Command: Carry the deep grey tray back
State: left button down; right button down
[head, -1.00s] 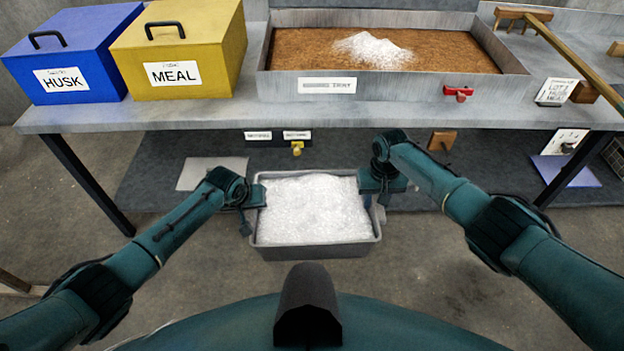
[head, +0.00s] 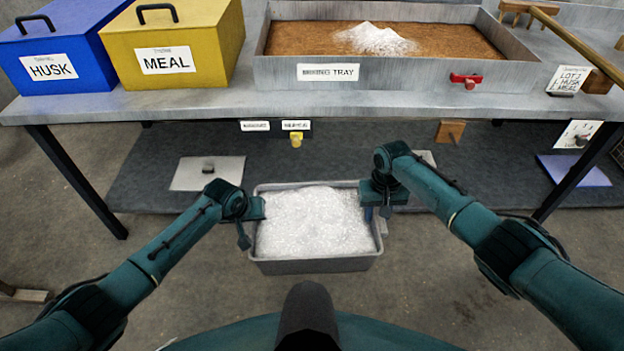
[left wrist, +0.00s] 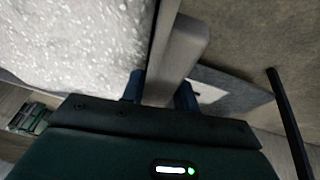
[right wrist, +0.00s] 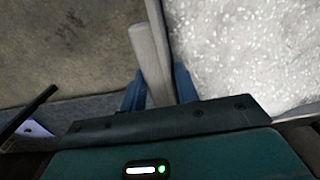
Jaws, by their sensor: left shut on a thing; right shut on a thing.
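The deep grey tray (head: 316,265) hangs between my two arms in front of the bench, filled with white, glittering grain (head: 312,222). My left gripper (head: 258,208) is shut on its left wall; in the left wrist view the fingers (left wrist: 160,88) straddle the grey rim. My right gripper (head: 372,212) is shut on its right wall; in the right wrist view the fingers (right wrist: 160,88) straddle the rim. The tray looks about level. Whether its underside touches anything is hidden.
The bench (head: 200,105) carries a blue HUSK box (head: 60,50), a yellow MEAL box (head: 175,45) and a wide mixing tray (head: 420,75) of brown meal with a white heap. A dark lower shelf (head: 330,150) lies beneath. Bare floor is around the tray.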

notch_tip(320, 180, down, 20)
jog(key=s+b, duration=0.2)
jog(key=b, duration=2)
jog(key=shift+s, duration=0.15)
jog(key=shift+d+r, duration=0.1)
